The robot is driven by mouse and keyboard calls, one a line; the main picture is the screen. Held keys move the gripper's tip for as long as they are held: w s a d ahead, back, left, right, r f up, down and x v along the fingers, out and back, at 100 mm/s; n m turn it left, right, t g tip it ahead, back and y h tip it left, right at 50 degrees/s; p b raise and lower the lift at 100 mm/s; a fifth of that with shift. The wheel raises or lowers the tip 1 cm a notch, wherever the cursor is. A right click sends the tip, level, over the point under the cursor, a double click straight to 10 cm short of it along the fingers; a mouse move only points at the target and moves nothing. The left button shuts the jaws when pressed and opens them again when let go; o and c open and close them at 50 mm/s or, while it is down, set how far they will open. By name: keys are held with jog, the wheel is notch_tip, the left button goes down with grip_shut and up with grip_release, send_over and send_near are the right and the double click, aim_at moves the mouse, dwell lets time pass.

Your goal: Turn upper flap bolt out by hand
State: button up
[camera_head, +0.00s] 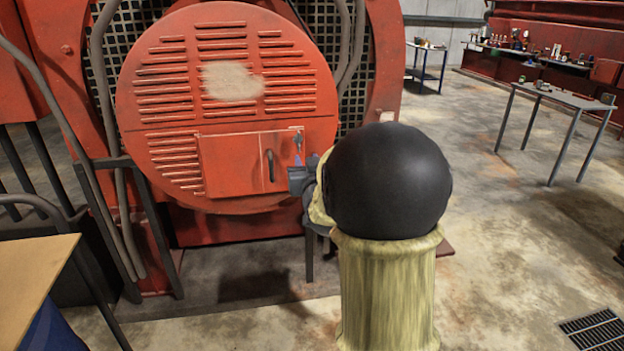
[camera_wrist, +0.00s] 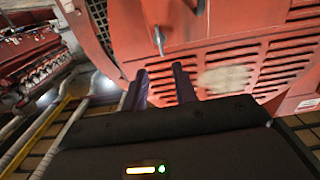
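The red flap (camera_head: 235,165) is a rectangular panel low on the round louvred cover, with a dark handle (camera_head: 270,165). A small grey bolt (camera_head: 298,138) sits at its upper right corner. In the wrist view the flap (camera_wrist: 215,22) is at the top, and a silver bolt with a winged head (camera_wrist: 160,40) stands out near its corner. My gripper (camera_head: 299,164) is just below the bolt in the head view. In the wrist view its two purple fingers (camera_wrist: 160,76) are apart with nothing between them, and the bolt is beyond the tips. Contact with the cover cannot be told.
The round red cover (camera_head: 160,100) has a pale worn patch. Hoses (camera_head: 110,120) run down its left side. A wooden tabletop (camera_head: 30,280) is at the lower left. Grey tables (camera_head: 565,97) stand at the back right, with open floor (camera_head: 510,230) before them.

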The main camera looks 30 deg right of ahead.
jog(key=b+v, duration=0.1)
jog(key=v, duration=0.4)
jog(key=shift+s, duration=0.2)
jog(key=s+a+f+n+g+y+p, duration=0.2)
jog(key=s+a+f+g+y+p, duration=0.25)
jog(key=s+a+f+g, duration=0.45)
jog(key=s+a+f+n+g+p, duration=0.1)
jog(key=s+a+f+g+p, duration=0.2)
jog(key=s, duration=0.8)
jog(key=a+f+g, duration=0.2)
jog(key=a, duration=0.1)
jog(key=shift+a+f+g+p, duration=0.25)
jog(key=shift+a+g+p, duration=0.05)
jog(key=shift+g+p, duration=0.1)
